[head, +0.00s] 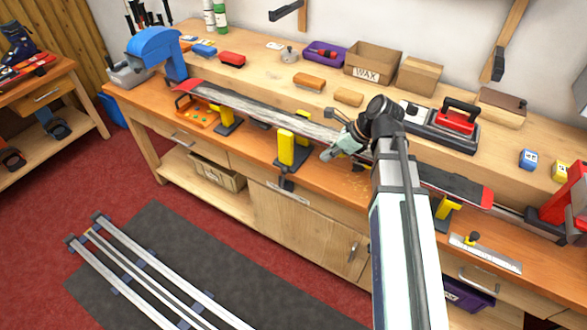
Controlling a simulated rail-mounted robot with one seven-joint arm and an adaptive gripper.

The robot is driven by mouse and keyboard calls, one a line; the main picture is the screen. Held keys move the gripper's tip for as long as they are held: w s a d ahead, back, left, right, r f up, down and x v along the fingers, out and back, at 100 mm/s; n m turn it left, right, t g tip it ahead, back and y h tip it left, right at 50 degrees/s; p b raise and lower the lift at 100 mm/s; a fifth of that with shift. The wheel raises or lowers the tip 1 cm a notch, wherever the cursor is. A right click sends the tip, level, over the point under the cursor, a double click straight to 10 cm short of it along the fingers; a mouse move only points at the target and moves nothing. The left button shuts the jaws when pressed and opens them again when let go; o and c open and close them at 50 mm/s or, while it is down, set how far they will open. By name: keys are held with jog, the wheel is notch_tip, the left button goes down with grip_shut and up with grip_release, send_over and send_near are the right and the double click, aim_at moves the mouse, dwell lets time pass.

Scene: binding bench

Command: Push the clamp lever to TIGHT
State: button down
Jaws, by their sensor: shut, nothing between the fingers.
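A ski (262,118) lies across yellow-and-black supports along the front of the bench. The middle yellow clamp (291,148) stands at the bench's front edge. A dark part (287,184), possibly its lever, shows below the clamp; I cannot tell its setting, and no TIGHT mark is readable. My gripper (328,154) is shut and empty, low over the bench front, just right of the middle clamp. It looks apart from the clamp. My arm hides part of the ski and bench to the right.
A second yellow support (226,119) is left of the middle clamp; another (446,207) is right of my arm. A blue tool (160,50) stands at the back left.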

jog(key=shift+f, duration=0.1)
jog(key=shift+w+a+r+p+x, duration=0.15)
jog(key=shift+a+r+p+x, duration=0.25)
jog(key=shift+x, duration=1.7)
jog(key=shift+w+a+r+p+x, duration=0.15)
jog(key=shift+a+p+x, duration=0.35)
jog(key=shift+x, duration=1.65)
jog(key=shift+w+a+r+p+x, duration=0.25)
jog(key=shift+p+x, duration=0.4)
jog(key=shift+x, duration=1.45)
jog(key=shift+s, duration=0.1)
